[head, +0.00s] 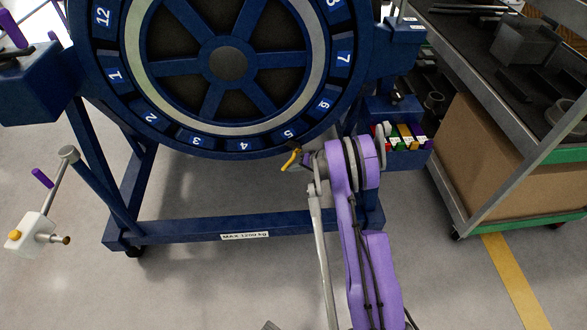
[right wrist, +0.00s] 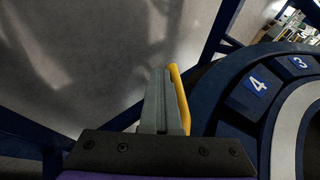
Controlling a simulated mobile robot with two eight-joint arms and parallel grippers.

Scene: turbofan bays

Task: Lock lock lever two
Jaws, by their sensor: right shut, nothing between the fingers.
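A yellow lever (head: 291,158) sits at the lower rim of the blue numbered ring (head: 215,148), near plate 5; I cannot read which lever number it is. In the right wrist view the yellow lever (right wrist: 180,98) runs alongside the grey fingers. My right gripper (head: 305,160) is shut and empty, right beside the lever. In the right wrist view its fingers (right wrist: 158,85) are together on the lever's left side; I cannot tell whether they touch it. The lever's base is hidden.
The ring stands on a blue wheeled frame (head: 190,237). A blue bin with coloured items (head: 405,143) hangs right of my gripper. A shelf cart (head: 470,205) stands at the right. A white fitting with an orange knob (head: 33,232) is at the left. Floor in front is clear.

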